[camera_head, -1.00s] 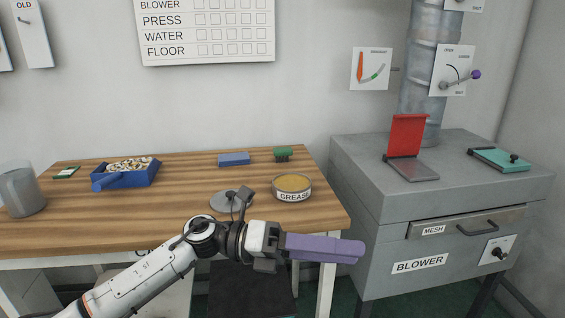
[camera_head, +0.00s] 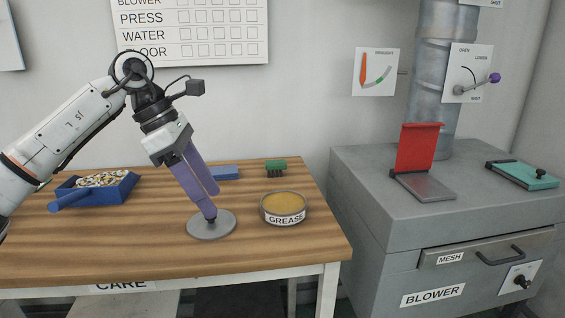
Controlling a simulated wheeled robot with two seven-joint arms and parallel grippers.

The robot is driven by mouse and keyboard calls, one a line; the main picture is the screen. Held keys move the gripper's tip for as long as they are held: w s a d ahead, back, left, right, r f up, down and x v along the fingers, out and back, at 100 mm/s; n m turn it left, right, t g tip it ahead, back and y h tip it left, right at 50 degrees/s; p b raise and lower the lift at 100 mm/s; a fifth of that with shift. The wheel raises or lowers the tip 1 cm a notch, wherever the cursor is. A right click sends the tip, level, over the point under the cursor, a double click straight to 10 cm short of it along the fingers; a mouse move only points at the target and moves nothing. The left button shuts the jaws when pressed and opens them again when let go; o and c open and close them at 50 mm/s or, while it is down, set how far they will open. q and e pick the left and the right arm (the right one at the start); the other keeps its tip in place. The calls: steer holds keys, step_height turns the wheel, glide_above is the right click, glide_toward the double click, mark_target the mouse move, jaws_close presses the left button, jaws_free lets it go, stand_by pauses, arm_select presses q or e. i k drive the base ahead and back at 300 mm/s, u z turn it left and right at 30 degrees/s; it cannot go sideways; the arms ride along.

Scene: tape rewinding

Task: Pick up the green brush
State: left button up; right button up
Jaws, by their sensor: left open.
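The green brush (camera_head: 276,164) stands at the back right of the wooden table, green back up and dark bristles down. My left gripper (camera_head: 212,203) has long purple fingers that point down and a little right. Its fingers are apart with nothing seen between them. The fingertips are in front of and left of the brush, by the dark knob of a round grey lid (camera_head: 203,230). I cannot tell if a fingertip touches the knob. My right gripper is out of view.
A grease tin (camera_head: 284,220) stands in front of the brush. A blue block (camera_head: 226,173) lies left of the brush, partly behind my fingers. A blue scoop tray (camera_head: 110,194) with pale bits is at left. The grey blower cabinet (camera_head: 376,230) stands right of the table.

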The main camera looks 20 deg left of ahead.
mark_target(280, 164)
steer(key=i, duration=1.15)
